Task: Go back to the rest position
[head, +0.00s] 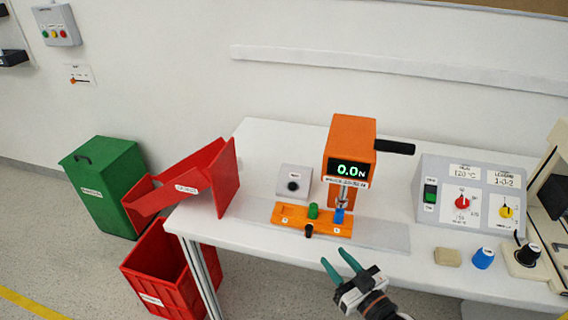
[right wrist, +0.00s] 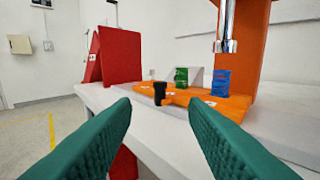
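My right gripper (head: 341,266) is at the table's front edge, below the orange fixture. Its two green fingers are spread apart with nothing between them, as the right wrist view (right wrist: 160,135) also shows. The orange press (head: 352,140) reads 0.0 N and stands on the white table (head: 265,140). My left gripper is not in view.
A control box (head: 470,190) with red and yellow dials stands at the right. A beige block (head: 447,257), a blue knob (head: 484,258) and a black dial device (head: 527,256) sit before it. A red chute (head: 190,185), red crate (head: 160,270) and green bin (head: 108,180) are left.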

